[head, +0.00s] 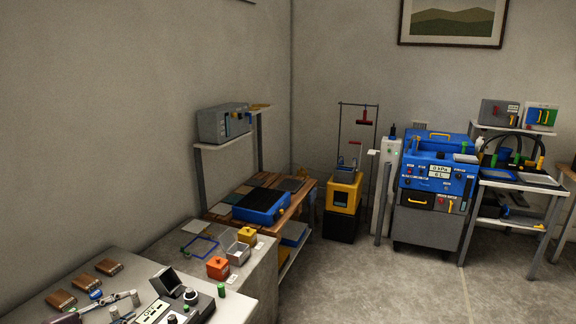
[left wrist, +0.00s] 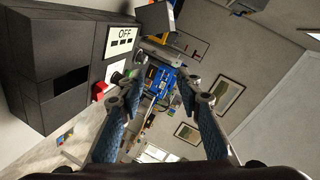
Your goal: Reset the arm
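My left gripper (head: 126,306) is low at the left in the head view, over the near grey bench. In the left wrist view, the left gripper (left wrist: 158,92) has its two blue-padded fingers spread, with nothing between them. A dark control box (head: 196,309) with a display stands on the bench just right of the gripper. A black device with an "OFF" panel (left wrist: 120,40) fills the upper left of the left wrist view, close beyond the left finger. I cannot tell whether they touch. My right gripper is in neither view.
Several brown blocks (head: 109,267) lie on the near bench by the wall. An orange box (head: 217,267) and a yellow box (head: 247,236) stand farther back. A blue tray-like unit (head: 262,206) sits on a wooden table. A blue machine (head: 440,170) stands beyond. The floor (head: 370,285) at centre is clear.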

